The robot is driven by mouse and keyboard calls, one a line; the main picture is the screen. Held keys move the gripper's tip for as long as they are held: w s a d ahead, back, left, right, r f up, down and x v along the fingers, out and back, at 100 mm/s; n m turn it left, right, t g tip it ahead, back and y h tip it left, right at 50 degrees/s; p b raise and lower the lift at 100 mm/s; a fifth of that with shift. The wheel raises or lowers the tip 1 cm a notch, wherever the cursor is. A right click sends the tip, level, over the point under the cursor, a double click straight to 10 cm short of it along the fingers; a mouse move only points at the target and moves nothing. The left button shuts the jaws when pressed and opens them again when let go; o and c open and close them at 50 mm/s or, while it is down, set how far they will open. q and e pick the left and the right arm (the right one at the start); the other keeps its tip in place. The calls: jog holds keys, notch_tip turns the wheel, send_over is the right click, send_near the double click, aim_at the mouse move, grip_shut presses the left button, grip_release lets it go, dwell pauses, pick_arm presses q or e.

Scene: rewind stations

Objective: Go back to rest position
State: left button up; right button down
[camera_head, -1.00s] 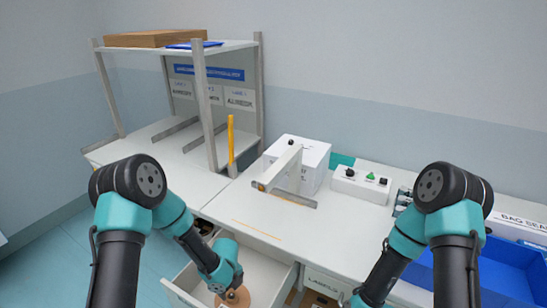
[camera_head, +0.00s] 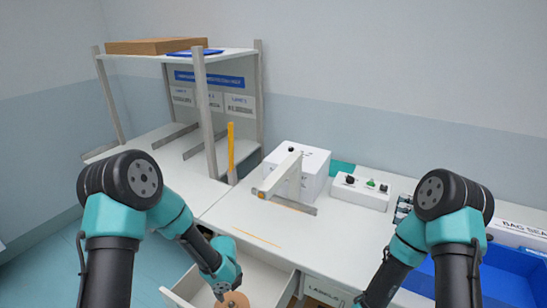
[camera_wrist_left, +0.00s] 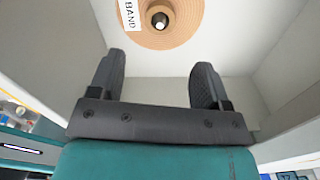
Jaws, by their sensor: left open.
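My left gripper (camera_wrist_left: 155,85) is open and empty in the left wrist view, with two dark fingers apart. Its arm reaches down to the open white drawer (camera_head: 270,272) in the head view. A tan roll (camera_wrist_left: 160,22) with a dark centre and a label reading "BAND" lies in the drawer, beyond the fingertips and apart from them. The roll also shows in the head view (camera_head: 233,300), partly cut by the bottom edge. My right arm is on the right in the head view; its gripper is below the picture.
The white worktop (camera_head: 330,235) holds a white box (camera_head: 312,165), a metal bracket (camera_head: 290,185) and a button panel (camera_head: 360,190). A shelf rack (camera_head: 205,110) with a yellow post (camera_head: 231,147) stands at the left. A blue bin (camera_head: 515,270) is at the right.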

aim_at(231, 303)
pick_arm(q)
notch_tip(231, 303, down, 10)
jog(key=shift+f, duration=0.1)
notch_tip(231, 303, up, 9)
jog(key=shift+r, duration=0.45)
dwell(0.7)
dwell(0.4)
